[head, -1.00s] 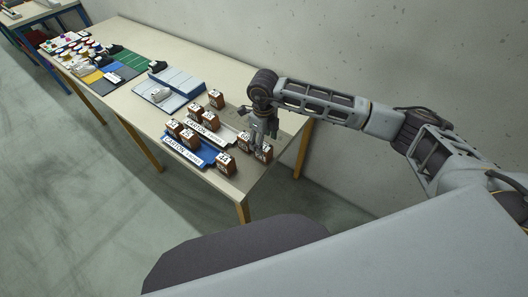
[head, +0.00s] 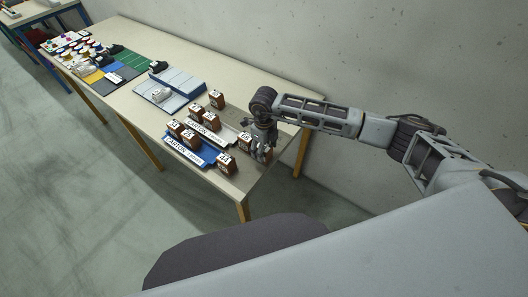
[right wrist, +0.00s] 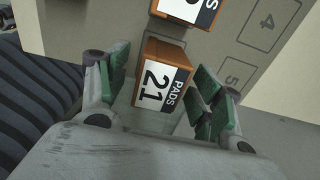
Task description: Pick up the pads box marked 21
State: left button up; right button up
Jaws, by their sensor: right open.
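The pads box marked 21 (right wrist: 155,84) is orange-brown with a white label. In the right wrist view it stands between the green-padded fingers of my right gripper (right wrist: 161,85). The gripper is open, with a finger on each side of the box; gaps show, and I cannot tell whether either finger touches it. In the head view my right gripper (head: 264,146) is low over the near right end of the table and mostly hides this box. My left gripper is not in view.
A similar box (right wrist: 188,10) is close by in the right wrist view, near printed squares numbered 4 and 5. In the head view, another box (head: 244,145) stands just left of the gripper. A blue carton tray (head: 192,150) and several numbered boxes are further left.

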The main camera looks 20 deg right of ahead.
jog(key=c, duration=1.1)
jog(key=shift+r, duration=0.1)
jog(key=shift+r+b, duration=0.85)
jog(key=shift+r, duration=4.1)
